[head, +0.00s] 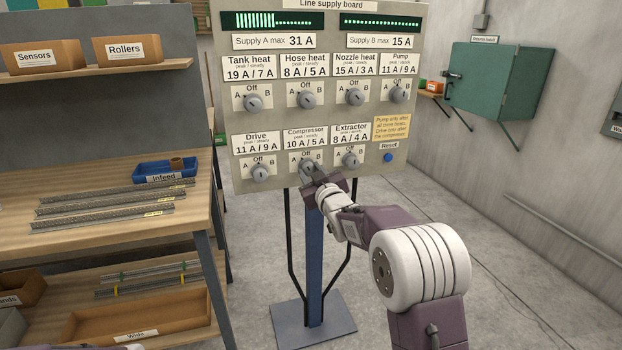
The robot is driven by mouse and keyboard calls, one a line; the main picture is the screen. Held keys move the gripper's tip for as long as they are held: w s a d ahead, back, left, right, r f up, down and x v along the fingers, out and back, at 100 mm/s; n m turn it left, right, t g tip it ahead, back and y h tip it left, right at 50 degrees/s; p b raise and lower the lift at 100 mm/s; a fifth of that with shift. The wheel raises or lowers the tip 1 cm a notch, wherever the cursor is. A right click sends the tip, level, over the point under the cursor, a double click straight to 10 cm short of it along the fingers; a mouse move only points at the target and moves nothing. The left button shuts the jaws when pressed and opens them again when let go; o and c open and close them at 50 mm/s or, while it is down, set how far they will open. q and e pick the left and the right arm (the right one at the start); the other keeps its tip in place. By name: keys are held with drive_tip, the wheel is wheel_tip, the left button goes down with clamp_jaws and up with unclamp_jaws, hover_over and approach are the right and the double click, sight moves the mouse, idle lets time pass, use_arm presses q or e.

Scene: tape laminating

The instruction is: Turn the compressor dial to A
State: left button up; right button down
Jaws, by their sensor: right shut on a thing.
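The compressor dial (306,166) is a grey knob in the lower row of the line supply board (405,30). Its label (306,139) reads 10 A / 5 A, with Off above the knob and A and B to its sides. My right gripper (312,173) is at this dial from below and is shut on it. The gripper covers part of the knob, so I cannot tell which mark it points to. My left gripper is not in view.
The drive dial (260,172) and the extractor dial (351,160) flank the compressor dial closely. A blue reset button (388,157) is further right. A wooden shelf unit (110,225) stands left, and a green wall cabinet (502,90) hangs right.

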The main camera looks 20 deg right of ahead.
drive_tip(key=shift+n+b, duration=0.85)
drive_tip(key=shift+n, duration=0.65)
drive_tip(key=c, duration=1)
unclamp_jaws()
drive_tip(key=shift+o, duration=0.2)
drive_tip(key=shift+s, duration=0.1)
drive_tip(key=s, duration=0.9)
drive_tip(key=shift+d, duration=0.25)
drive_tip(key=shift+a+r, duration=0.1)
drive_tip(key=shift+a, duration=0.05)
